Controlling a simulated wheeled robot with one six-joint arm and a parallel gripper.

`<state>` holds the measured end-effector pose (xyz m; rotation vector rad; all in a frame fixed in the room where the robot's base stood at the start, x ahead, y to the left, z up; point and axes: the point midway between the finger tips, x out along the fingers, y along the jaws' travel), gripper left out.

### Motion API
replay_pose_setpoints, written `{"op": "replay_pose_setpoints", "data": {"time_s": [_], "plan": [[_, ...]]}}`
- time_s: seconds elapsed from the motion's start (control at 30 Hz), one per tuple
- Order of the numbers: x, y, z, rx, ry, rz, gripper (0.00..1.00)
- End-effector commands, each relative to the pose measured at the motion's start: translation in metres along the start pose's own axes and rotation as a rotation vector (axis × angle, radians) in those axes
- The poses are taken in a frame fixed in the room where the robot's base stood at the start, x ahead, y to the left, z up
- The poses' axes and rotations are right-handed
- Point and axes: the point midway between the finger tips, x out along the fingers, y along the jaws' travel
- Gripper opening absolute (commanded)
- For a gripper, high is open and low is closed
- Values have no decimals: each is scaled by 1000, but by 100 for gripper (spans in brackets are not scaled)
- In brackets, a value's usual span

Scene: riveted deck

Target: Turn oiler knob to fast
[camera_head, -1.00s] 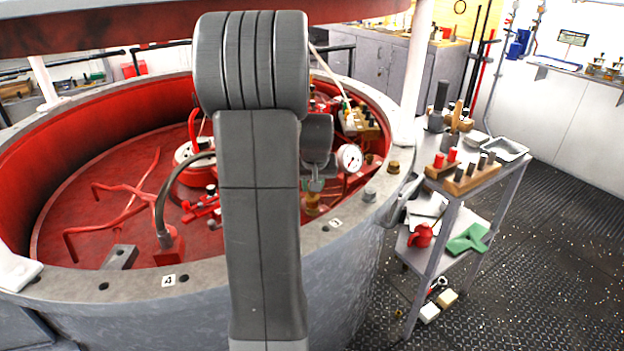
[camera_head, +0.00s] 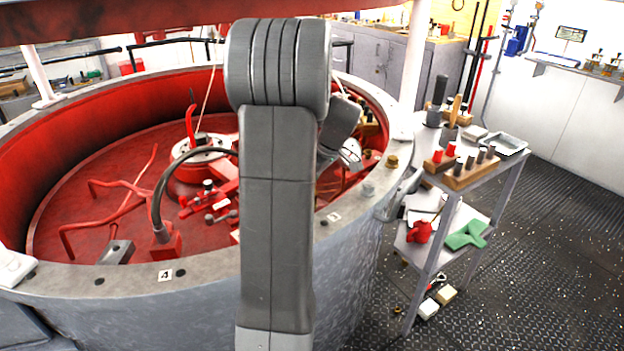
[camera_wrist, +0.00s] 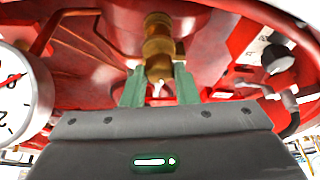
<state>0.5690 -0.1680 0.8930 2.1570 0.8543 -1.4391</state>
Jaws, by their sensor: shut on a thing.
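In the wrist view, a brass oiler fitting (camera_wrist: 157,45) hangs from the red underside, its narrow end toward my gripper (camera_wrist: 159,82). My gripper's two green fingers stand on either side of this end and are shut on the oiler knob (camera_wrist: 160,72). The fingers partly hide the knob, and I can read no fast or slow mark. In the head view, my arm hides the gripper and the oiler.
A pressure gauge (camera_wrist: 18,92) is close on the left in the wrist view. A dark round-ended handle (camera_wrist: 277,58) is on the right. In the head view, the pit's grey rim (camera_head: 215,272) surrounds red pipework. A tool cart (camera_head: 497,178) stands to the right.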

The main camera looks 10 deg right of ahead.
Motion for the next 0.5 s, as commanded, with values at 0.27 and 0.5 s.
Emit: {"op": "replay_pose_setpoints", "data": {"time_s": [0.27, 0.5], "plan": [[0, 1, 1, -97, -2, -41, 4], [0, 1, 1, -122, -3, -51, 4]]}}
